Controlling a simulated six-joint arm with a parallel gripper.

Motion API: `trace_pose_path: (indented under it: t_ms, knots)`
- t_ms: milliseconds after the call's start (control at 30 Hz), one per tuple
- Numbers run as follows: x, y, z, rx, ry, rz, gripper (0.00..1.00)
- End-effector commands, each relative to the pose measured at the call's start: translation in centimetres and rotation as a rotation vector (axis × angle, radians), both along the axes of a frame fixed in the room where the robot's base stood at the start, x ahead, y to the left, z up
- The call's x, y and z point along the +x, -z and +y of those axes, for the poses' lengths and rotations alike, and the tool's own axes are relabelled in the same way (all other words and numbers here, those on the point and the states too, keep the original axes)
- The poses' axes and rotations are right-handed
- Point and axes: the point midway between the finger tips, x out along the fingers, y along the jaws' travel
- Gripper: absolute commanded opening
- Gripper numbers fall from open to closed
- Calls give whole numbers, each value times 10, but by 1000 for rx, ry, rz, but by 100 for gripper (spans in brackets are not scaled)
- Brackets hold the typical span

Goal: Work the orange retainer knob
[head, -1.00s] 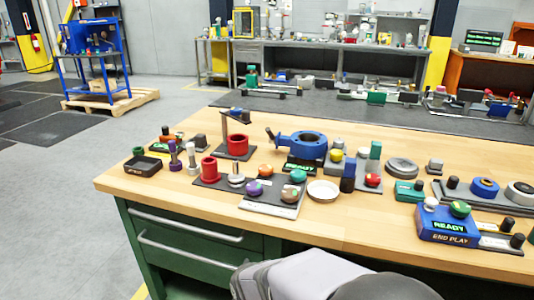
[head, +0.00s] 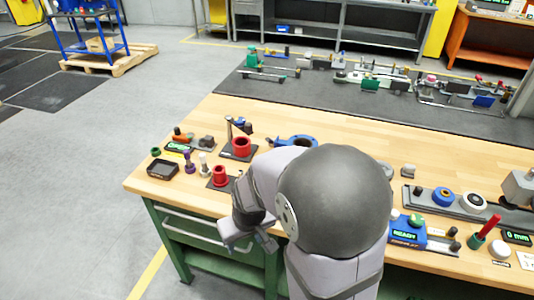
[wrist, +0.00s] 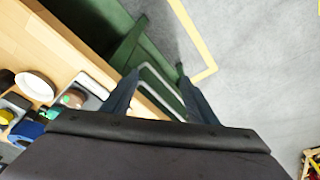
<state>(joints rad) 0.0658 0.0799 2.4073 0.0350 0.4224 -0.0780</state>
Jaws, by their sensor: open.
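My gripper (head: 248,242) hangs in front of the bench's front edge, by the green drawers. Its two dark fingers are apart with nothing between them, as the wrist view also shows (wrist: 158,78). No round orange knob shows in either current view. My arm hides the middle of the bench, where a dark plate with small coloured knobs, one orange, stood in the earlier head view. A small orange part (head: 179,134) lies on a unit at the bench's back left; I cannot tell whether it is a knob.
Red cups (head: 220,176) and a blue ring-shaped body (head: 297,141) stand left of and behind my arm. A blue READY box (head: 407,232) is at the right. The wrist view shows a white dish (wrist: 36,86) and a drawer handle (wrist: 160,88). Bare wood lies along the left edge.

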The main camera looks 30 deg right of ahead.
Motion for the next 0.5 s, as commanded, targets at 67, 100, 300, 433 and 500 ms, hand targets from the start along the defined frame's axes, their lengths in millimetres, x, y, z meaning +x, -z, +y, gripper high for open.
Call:
trace_pose_path:
  t_ms: [67, 100, 300, 433, 500]
  knots:
    - [39, -38, -21, 0, 25, -32, 53]
    - [57, -41, -32, 0, 32, -44, 53]
    - [130, -47, -95, -2, 59, -97, 53]
    - [160, -51, -131, -5, 66, -126, 53]
    - [171, -52, -147, -8, 69, -138, 53]
